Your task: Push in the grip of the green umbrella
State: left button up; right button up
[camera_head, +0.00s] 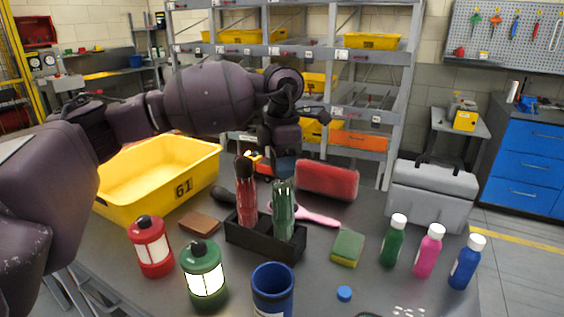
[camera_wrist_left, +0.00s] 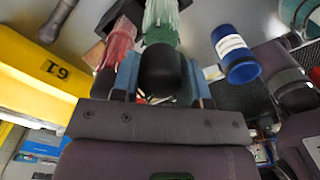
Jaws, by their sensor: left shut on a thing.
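The green umbrella (camera_head: 283,212) stands upright, furled, in a black stand (camera_head: 250,243) on the grey table, to the right of the red umbrella (camera_head: 246,195). In the left wrist view the green umbrella's pale green cloth (camera_wrist_left: 161,18) shows beyond its black grip (camera_wrist_left: 160,66). My left gripper (camera_head: 286,166) is right above the green umbrella, pointing down. Its blue fingers (camera_wrist_left: 159,76) are shut on the black grip, one on each side. In the head view the gripper hides the grip. My right gripper is not in view.
A yellow bin (camera_head: 128,190) and red box (camera_head: 328,180) stand behind. A sponge (camera_head: 347,248) and three bottles (camera_head: 429,250) are to the right.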

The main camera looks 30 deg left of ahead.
pick_arm(q)
grip_shut()
jog(key=shift+f, duration=1.5)
jog(key=shift+s, duration=0.1)
jog(key=o, duration=1.1)
grip_release()
jog(key=shift+r, duration=0.1)
